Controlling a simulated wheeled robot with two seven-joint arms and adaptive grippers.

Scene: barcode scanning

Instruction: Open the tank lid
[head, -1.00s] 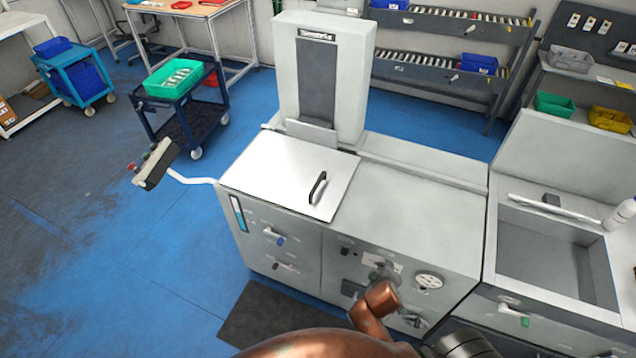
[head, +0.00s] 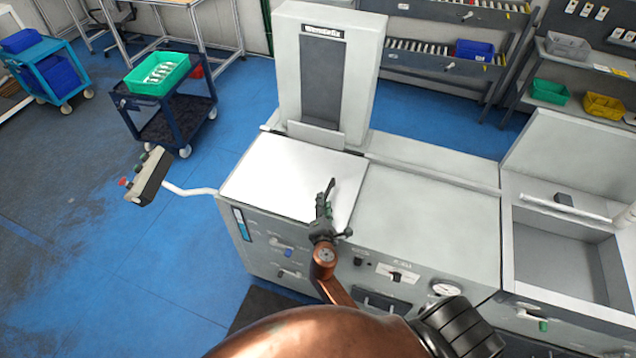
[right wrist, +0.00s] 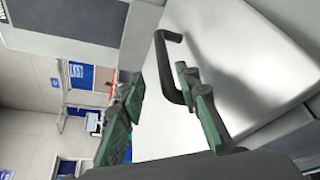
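The tank lid (head: 280,175) is a flat white panel, lying closed on top of the grey machine. Its black bar handle (right wrist: 172,62) shows in the right wrist view; in the head view my gripper largely hides it. My right gripper (head: 327,205) is over the lid's front right part, at the handle. In the right wrist view the gripper (right wrist: 160,105) has its green-padded fingers spread apart. The handle's near end shows between them, closer to the right-hand finger; I cannot tell whether they touch. My left gripper is out of view.
A tall grey column (head: 326,80) stands behind the lid. A control box (head: 149,176) on a white arm juts out left of the machine. A sink-like basin (head: 565,255) is at the right. The machine top (head: 425,215) right of the lid is clear.

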